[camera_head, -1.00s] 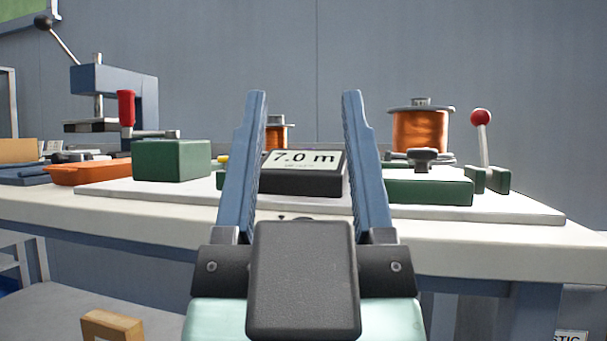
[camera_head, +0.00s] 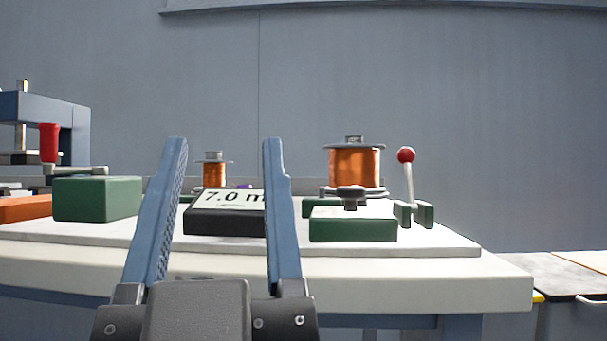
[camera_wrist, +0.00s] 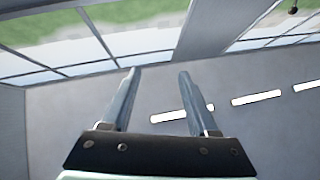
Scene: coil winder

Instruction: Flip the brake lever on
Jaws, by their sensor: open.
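The brake lever (camera_head: 408,180) is a thin pale rod with a red ball knob (camera_head: 406,155). It stands nearly upright between two small green brackets (camera_head: 424,214) at the right end of the white base plate. My gripper (camera_head: 222,145) is open and empty, its two blue fingers pointing up. In the head view it is in front of the bench, left of the lever and apart from it. In the wrist view my gripper (camera_wrist: 160,72) is also open, with only windows, wall and ceiling lights beyond it.
A large copper spool (camera_head: 354,165) and a green block with a dark knob (camera_head: 352,228) stand left of the lever. A display reading 7.0 m (camera_head: 225,222) is partly behind my fingers. A red-handled crank (camera_head: 49,143) is at left. The space right of the lever is clear.

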